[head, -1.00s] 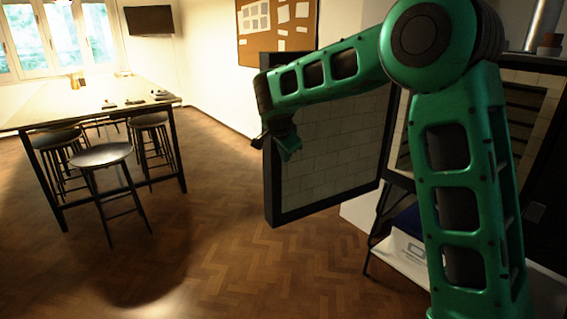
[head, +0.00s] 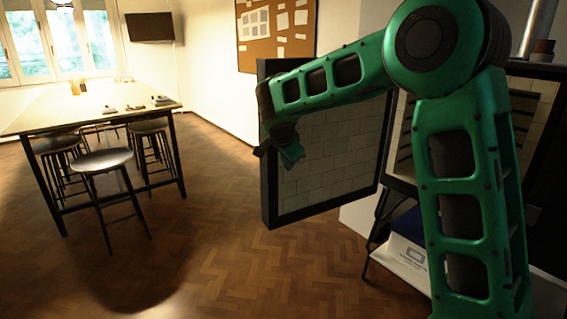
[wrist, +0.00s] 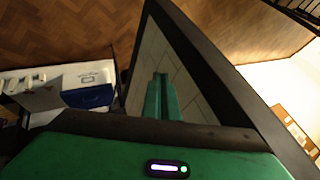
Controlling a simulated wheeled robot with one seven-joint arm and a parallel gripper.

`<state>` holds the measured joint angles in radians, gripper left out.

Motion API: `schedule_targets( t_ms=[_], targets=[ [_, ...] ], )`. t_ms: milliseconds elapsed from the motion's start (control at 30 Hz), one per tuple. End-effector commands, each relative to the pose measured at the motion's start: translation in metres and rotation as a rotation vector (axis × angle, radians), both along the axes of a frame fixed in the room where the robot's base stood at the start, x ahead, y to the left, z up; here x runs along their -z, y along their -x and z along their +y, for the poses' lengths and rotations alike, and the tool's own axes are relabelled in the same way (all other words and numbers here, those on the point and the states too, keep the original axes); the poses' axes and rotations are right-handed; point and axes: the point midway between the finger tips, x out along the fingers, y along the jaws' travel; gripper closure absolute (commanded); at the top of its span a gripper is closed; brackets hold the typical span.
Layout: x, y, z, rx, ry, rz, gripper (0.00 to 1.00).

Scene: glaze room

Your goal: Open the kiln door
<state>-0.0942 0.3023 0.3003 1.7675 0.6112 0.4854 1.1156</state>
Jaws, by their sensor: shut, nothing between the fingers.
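The kiln door (head: 335,165) stands wide open, swung out from the kiln (head: 533,100) on the right. Its pale brick-lined inner face shows, framed in black. My gripper (head: 291,156) is shut and empty, by the inner face near the door's free edge. In the wrist view my closed fingers (wrist: 161,95) lie in front of the brick face, and the dark door frame (wrist: 215,65) runs diagonally past them. I cannot tell whether they touch the door. The door handle is not visible. My arm hides part of the kiln and its opening.
A high table (head: 60,110) with several stools, one nearest (head: 103,160), stands at left. Wooden floor (head: 220,265) between table and door is clear.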

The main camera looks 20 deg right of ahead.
Motion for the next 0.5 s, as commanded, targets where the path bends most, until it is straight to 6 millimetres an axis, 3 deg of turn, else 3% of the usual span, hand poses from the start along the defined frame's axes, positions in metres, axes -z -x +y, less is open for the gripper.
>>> schedule_targets(
  t_ms=[200,500],
  targets=[
    [-0.04,0.025,0.013,-0.002,-0.002,-0.006,1.0],
    [-0.075,0.049,0.024,-0.001,-0.001,-0.003,1.0]
  ],
)
